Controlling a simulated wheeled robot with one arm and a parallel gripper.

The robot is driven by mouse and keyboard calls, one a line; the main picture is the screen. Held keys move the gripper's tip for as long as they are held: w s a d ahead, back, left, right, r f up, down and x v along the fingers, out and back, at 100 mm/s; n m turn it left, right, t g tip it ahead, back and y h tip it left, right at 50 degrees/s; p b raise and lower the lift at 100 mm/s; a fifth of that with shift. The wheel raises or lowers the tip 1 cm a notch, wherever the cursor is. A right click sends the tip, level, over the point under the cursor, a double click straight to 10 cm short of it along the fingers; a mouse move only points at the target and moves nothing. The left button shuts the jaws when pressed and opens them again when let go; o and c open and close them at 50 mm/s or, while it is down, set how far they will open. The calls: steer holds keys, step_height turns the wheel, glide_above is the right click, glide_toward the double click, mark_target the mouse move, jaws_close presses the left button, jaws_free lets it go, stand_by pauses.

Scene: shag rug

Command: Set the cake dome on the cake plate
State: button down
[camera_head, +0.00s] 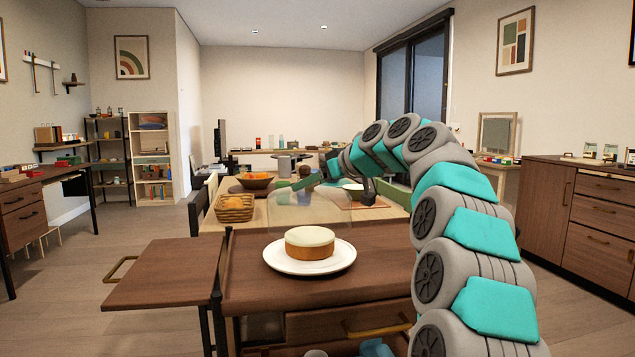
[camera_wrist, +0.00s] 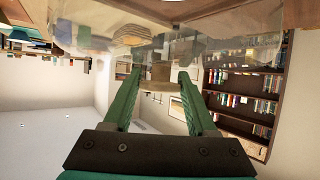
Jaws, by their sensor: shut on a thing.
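The white cake plate (camera_head: 343,262) lies on the brown wooden cart top and bears a round cake (camera_head: 310,243) with pale icing. The clear cake dome (camera_head: 300,208) shows faintly above and behind the cake in the head view. Its lower edge overlaps the cake's top in the picture; I cannot tell its exact height or depth over the plate. My gripper (camera_head: 298,184), with green fingers, is shut on the dome's knob (camera_wrist: 160,72). In the wrist view my gripper (camera_wrist: 158,80) has the knob between its fingertips, with the clear dome (camera_wrist: 200,45) beyond.
The cart top (camera_head: 255,295) is otherwise bare around the plate, with a side leaf (camera_head: 165,272) at left. Behind it, a table holds a wicker basket (camera_head: 235,208) and a wooden bowl (camera_head: 256,181). A dark wood cabinet (camera_head: 590,210) stands at right.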

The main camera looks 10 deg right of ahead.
mark_target(339, 198)
steer(key=shift+f+b, duration=1.45)
steer(key=shift+f, duration=1.1)
steer(key=shift+b, duration=0.4)
steer(key=shift+f+b, duration=0.65)
steer(key=shift+c, duration=2.4)
jaws_free()
steer(key=shift+r, duration=0.1)
steer(key=shift+b+v, duration=0.4)
steer(key=shift+v, duration=5)
